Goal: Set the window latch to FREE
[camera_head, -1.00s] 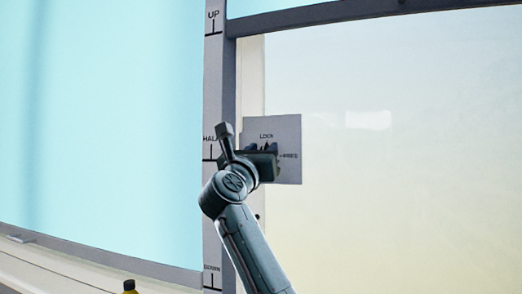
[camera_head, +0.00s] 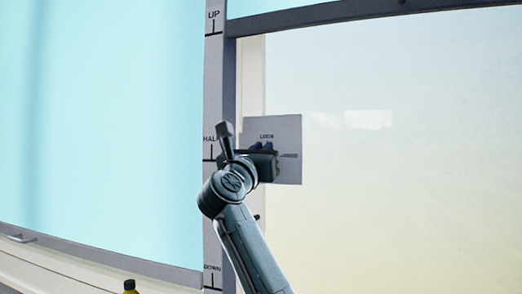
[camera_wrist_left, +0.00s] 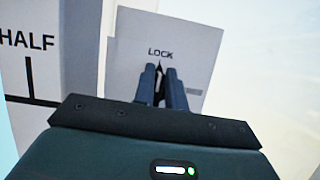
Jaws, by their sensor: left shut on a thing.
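The window latch is a dark knob (camera_wrist_left: 159,84) on a grey plate (camera_head: 291,135), with LOCK printed at the top and a mark with small, unreadable lettering at the right. My left gripper (camera_wrist_left: 162,78) is shut on the knob, one finger on each side. In the wrist view the knob's dark tip points up toward LOCK. In the head view my left gripper (camera_head: 264,147) is in front of the plate and hides most of the knob. My right gripper is in neither view.
A grey strip (camera_head: 213,110) marked UP, HALF and DOWN runs upright left of the plate, beside a pale blue panel (camera_head: 110,120). The window pane (camera_head: 400,180) is on the right. A yellow object with a dark top (camera_head: 130,288) shows at the bottom edge.

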